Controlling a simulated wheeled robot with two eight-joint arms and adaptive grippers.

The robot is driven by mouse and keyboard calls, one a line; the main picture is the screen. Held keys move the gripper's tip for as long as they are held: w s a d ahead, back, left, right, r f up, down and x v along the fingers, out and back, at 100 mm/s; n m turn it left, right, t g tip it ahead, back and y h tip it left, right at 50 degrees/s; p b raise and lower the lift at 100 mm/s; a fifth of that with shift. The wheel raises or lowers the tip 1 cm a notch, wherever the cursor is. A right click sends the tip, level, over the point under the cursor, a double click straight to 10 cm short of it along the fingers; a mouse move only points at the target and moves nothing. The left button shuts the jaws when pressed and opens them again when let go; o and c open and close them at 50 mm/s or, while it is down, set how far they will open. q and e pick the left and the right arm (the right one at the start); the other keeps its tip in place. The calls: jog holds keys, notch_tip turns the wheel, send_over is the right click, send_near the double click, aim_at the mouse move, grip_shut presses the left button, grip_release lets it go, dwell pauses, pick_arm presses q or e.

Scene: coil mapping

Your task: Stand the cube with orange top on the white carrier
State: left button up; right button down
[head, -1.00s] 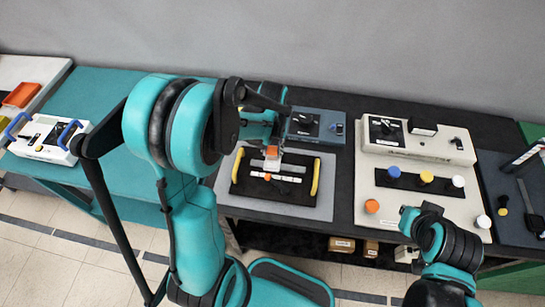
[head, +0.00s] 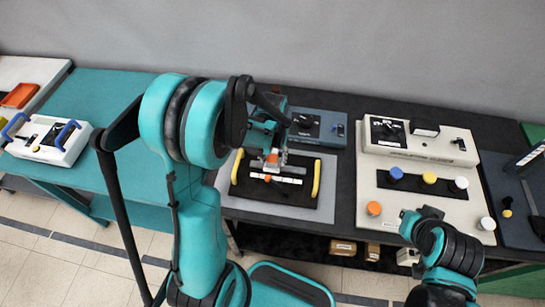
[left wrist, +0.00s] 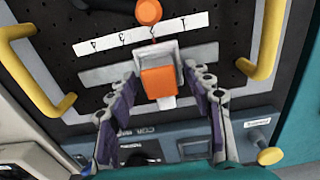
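The cube with orange top (left wrist: 158,82) stands between the fingers of my left gripper (left wrist: 161,76); its orange top also shows in the head view (head: 272,160). A narrow gap shows on each side of it in the left wrist view, so the fingers look open around it. A white piece (left wrist: 166,103), perhaps the white carrier, shows at the cube's near edge; the contact under the cube is hidden. The cube is over a grey strip on the black board (head: 246,191). My right gripper (head: 409,222) is low at the right, its fingers unclear.
Yellow handles (left wrist: 270,40) flank the black board. An orange knob (left wrist: 147,12) and a white marked strip (left wrist: 115,40) lie beyond the cube. A blue-grey box (head: 330,128) stands behind. A beige panel (head: 400,212) with coloured round pieces is to the right.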

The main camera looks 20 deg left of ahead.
aim_at(273, 157)
pick_arm(q)
jog(key=shift+r, duration=0.2)
notch_tip(273, 157, up, 11)
jog(key=p, duration=0.4)
jog(key=s+d+r+m+t, duration=0.2)
jog(key=s+d+r+t, duration=0.2)
jog(key=s+r+t, duration=0.3)
jog(key=shift+s+d+r+m, duration=0.4)
jog(key=shift+s+r, duration=0.65)
jog(key=shift+s, duration=1.2)
notch_tip(273, 157, down, 6)
jog(key=b, duration=0.6)
